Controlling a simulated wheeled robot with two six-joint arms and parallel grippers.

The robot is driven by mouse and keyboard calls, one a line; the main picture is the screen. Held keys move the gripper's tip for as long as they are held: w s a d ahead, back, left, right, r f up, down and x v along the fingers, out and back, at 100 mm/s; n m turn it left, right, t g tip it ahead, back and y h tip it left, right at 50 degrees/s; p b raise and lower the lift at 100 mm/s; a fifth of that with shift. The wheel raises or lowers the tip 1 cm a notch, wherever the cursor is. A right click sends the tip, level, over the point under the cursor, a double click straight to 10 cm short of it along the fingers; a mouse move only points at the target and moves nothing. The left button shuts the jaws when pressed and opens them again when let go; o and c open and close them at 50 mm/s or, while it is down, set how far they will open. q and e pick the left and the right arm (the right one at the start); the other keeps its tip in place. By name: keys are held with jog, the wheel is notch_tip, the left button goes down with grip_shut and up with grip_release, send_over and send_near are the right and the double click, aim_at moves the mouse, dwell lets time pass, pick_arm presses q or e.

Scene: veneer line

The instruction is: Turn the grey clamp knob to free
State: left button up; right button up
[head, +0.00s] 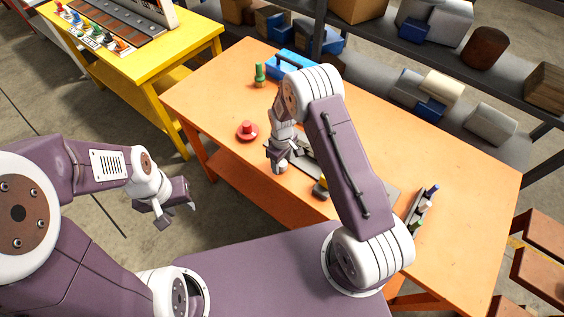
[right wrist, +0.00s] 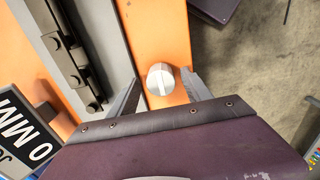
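The grey clamp knob (right wrist: 160,79) is a round silver cap with a raised bar across it, seen from above in the right wrist view. It sits by the orange table edge, beside a grey plate (right wrist: 100,22). My right gripper (right wrist: 161,88) is open, with one finger on each side of the knob and gaps between. My left gripper (head: 174,207) is open and empty, off the table over the floor.
The orange table (head: 430,180) holds a red round object (head: 247,131), a green one (head: 260,75) and a blue toolbox (head: 290,64). A dark jointed bar (right wrist: 75,60) lies on the plate. A sign reading "0 MM" (right wrist: 25,135) stands nearby. Loaded shelves (head: 470,75) stand behind.

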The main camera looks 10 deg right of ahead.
aim_at(282, 162)
jog(key=shift+s, duration=0.1)
notch_tip(282, 162, up, 8)
jog(key=shift+r+b, duration=0.1)
jog(key=shift+b, duration=0.85)
jog(key=shift+r, duration=0.4)
